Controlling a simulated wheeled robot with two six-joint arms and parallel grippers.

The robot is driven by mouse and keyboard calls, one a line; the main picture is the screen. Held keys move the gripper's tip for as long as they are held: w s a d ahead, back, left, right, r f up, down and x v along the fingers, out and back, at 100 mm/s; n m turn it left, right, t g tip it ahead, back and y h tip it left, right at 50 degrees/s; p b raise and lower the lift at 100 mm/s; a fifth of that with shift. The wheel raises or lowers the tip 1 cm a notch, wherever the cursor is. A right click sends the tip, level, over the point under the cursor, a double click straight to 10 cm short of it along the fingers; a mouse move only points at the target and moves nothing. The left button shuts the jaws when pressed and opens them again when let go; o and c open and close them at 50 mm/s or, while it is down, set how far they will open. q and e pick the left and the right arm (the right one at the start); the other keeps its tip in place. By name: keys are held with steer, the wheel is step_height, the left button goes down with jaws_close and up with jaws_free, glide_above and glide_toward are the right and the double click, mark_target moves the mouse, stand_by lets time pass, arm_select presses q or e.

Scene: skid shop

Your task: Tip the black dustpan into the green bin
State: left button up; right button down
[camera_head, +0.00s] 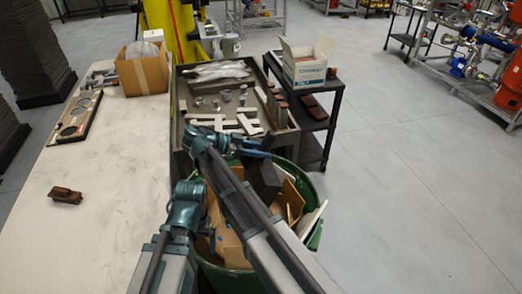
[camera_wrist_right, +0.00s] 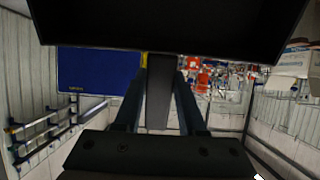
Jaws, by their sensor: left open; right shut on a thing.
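The green bin (camera_head: 315,240) stands at the bottom centre of the head view, filled with cardboard and board scraps. The black dustpan (camera_head: 264,180) is over the bin, steeply tilted; I cannot see anything in its pan. My right gripper (camera_head: 256,146) is shut on its handle. In the right wrist view the handle (camera_wrist_right: 158,95) runs between the two fingers, with the dark pan (camera_wrist_right: 170,20) across the top. My left gripper (camera_head: 190,192) is open and empty at the bin's left side, beside the right forearm; its fingers are hard to make out.
A grey workbench tray (camera_head: 182,120) with metal pieces and blocks lies behind the bin. A black cart (camera_head: 335,90) with a white box (camera_head: 303,68) stands right of it. A pale table (camera_head: 110,190) is at left, holding a brown block (camera_head: 65,195). The floor at right is clear.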

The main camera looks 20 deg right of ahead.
mark_target(265, 140)
steer(key=shift+r, duration=0.1)
stand_by(0.3)
steer(key=shift+r+p, duration=0.2)
steer(key=shift+p, duration=0.15)
step_height(265, 140, up, 5)
steer(key=y+p, duration=0.6)
steer(key=p, duration=0.7)
steer(key=shift+d, duration=0.1)
step_height(265, 140, up, 4)
steer(key=y+p, duration=0.5)
steer(key=p, duration=0.3)
steer(key=shift+r+y+p, duration=0.1)
steer(key=shift+y+p, duration=0.2)
steer(key=shift+y, duration=0.1)
steer(key=shift+r+y+p, duration=0.2)
steer(key=shift+y+p, duration=0.15)
steer(key=shift+y, duration=0.45)
steer(key=shift+f, duration=0.1)
